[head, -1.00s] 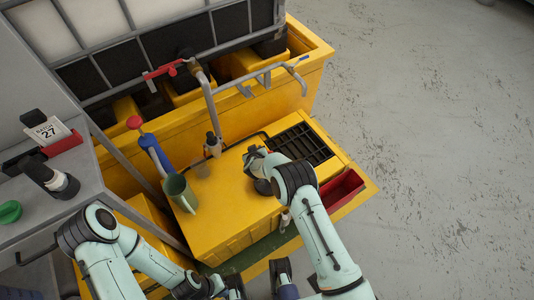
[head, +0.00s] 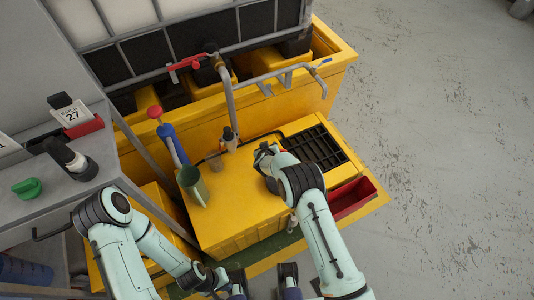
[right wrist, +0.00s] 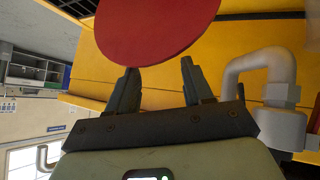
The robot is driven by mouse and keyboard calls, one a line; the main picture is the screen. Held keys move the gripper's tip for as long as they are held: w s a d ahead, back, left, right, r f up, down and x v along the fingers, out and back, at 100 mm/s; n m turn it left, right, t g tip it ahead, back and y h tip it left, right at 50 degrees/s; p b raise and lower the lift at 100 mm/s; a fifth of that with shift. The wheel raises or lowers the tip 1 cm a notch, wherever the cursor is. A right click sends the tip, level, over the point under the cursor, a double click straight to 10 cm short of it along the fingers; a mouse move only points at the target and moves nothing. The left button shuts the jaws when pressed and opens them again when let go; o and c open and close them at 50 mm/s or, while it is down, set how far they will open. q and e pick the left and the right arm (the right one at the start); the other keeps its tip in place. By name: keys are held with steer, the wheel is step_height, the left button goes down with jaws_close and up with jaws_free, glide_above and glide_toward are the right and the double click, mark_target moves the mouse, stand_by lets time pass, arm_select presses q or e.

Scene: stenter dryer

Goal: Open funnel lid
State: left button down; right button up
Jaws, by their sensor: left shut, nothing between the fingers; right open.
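A red disc (right wrist: 150,25) fills the top of the right wrist view, close beyond my right gripper (right wrist: 158,78). It may be the funnel lid; no funnel body shows there. My right gripper is open, with nothing seen between its fingers, and the disc looks apart from the fingertips. In the head view my right arm reaches over the yellow box (head: 232,210), and its gripper cannot be made out. My left gripper (head: 220,281) is low in the head view, in front of the box, shut and empty. A blue tool with a red top (head: 165,131) stands behind the box's left side.
A grey pipe with a red handle (head: 185,63) rises behind. A grey table (head: 60,210) is left. A grey pipe elbow (right wrist: 265,70) is near my right gripper.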

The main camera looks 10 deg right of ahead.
arm_select(q)
steer(key=shift+w+r+p, duration=0.1)
steer(key=shift+r+p, duration=0.25)
steer(key=shift+r, duration=0.05)
arm_select(e)
steer(key=v, duration=1.1)
